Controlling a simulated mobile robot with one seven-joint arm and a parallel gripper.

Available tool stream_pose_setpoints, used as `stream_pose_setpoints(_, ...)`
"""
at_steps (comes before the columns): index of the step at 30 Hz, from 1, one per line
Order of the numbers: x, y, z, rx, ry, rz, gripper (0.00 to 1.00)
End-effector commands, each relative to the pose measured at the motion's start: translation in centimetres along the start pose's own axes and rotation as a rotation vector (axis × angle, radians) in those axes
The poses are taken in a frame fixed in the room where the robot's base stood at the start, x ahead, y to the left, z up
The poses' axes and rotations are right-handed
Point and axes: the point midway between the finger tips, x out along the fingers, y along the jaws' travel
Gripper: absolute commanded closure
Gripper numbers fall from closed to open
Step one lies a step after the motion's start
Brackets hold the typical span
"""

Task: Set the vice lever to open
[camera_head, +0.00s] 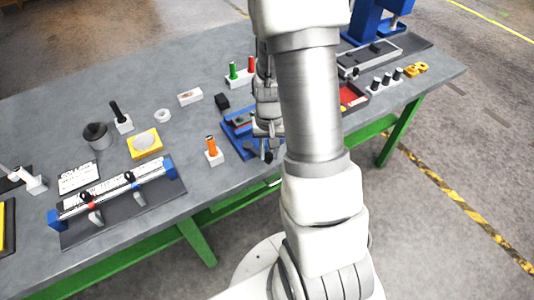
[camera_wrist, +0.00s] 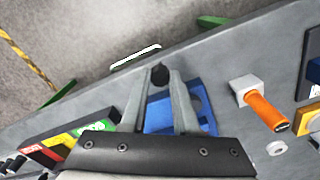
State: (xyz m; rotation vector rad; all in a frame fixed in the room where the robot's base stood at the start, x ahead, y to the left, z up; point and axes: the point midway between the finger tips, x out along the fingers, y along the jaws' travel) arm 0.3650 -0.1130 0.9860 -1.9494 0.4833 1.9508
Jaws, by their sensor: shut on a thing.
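The blue vice (camera_head: 238,138) sits near the front edge of the grey workbench, partly hidden behind my arm and gripper. In the wrist view its blue body (camera_wrist: 158,117) shows between and to the right of my fingers. The vice lever's dark round knob (camera_wrist: 160,75) is between my fingertips in the wrist view. My gripper (camera_wrist: 160,78) points at the vice and is shut on the lever at its knob. In the head view my gripper (camera_head: 267,143) is over the right side of the vice. The lever's shaft is mostly hidden, so its angle is hard to tell.
An orange-handled tool in a white block (camera_head: 213,152) stands just left of the vice; it also shows in the wrist view (camera_wrist: 264,108).

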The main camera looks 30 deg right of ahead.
Motion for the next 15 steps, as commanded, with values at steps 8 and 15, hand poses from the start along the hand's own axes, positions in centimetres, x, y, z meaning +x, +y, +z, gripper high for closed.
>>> stream_pose_setpoints(8, 0.2, 1.2, -1.7, -0.215, 0.005, -0.001, 1.0)
stream_pose_setpoints(15, 0.1, 2.2, -3.5, -0.444, 0.004, 0.0, 1.0)
